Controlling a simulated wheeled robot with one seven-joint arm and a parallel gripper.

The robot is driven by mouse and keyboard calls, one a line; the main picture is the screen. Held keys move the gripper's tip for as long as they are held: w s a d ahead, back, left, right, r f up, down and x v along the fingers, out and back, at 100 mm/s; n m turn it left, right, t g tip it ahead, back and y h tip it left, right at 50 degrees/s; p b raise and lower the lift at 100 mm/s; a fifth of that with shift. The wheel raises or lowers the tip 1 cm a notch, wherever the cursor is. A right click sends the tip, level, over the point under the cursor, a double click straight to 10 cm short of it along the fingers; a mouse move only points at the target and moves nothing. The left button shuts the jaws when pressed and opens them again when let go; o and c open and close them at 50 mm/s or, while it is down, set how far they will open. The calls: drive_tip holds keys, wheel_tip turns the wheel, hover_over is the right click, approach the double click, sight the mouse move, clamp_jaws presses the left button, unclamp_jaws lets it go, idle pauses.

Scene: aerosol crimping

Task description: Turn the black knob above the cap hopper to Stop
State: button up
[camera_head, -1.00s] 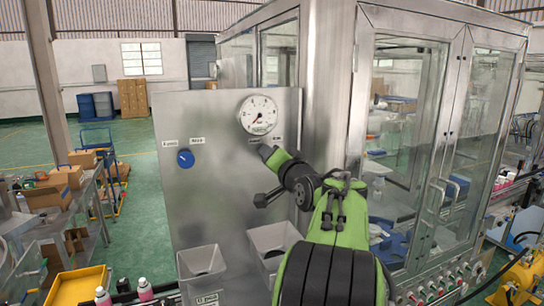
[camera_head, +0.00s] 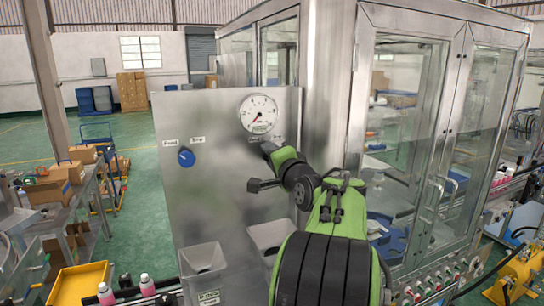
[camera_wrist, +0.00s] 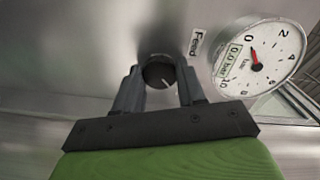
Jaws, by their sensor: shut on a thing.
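The black knob (camera_wrist: 157,75) sits on the steel panel and shows in the wrist view between the two fingers of my gripper (camera_wrist: 159,84). The fingers are shut on its sides. Its white pointer line slants toward the lower right of that view. A "Feed" label (camera_wrist: 195,44) is to the upper right of the knob; I cannot make out a Stop label there. In the head view my gripper (camera_head: 267,149) is at the panel below the gauge and hides the knob. The grey hopper (camera_head: 268,232) below is partly covered by my arm.
A round gauge (camera_head: 258,114) is just above my gripper, and its needle reads near zero. A blue knob (camera_head: 186,158) with two labels is to the left on the same panel. Another grey hopper (camera_head: 203,257) is lower left. A glass-doored cabinet (camera_head: 410,150) stands at the right.

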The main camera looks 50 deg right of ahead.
drive_tip(key=o, duration=1.1)
drive_tip(key=shift+c, duration=0.2)
drive_tip(key=b+v, duration=0.4)
drive_tip(key=v, duration=1.2)
drive_tip(key=shift+w+f, duration=0.1)
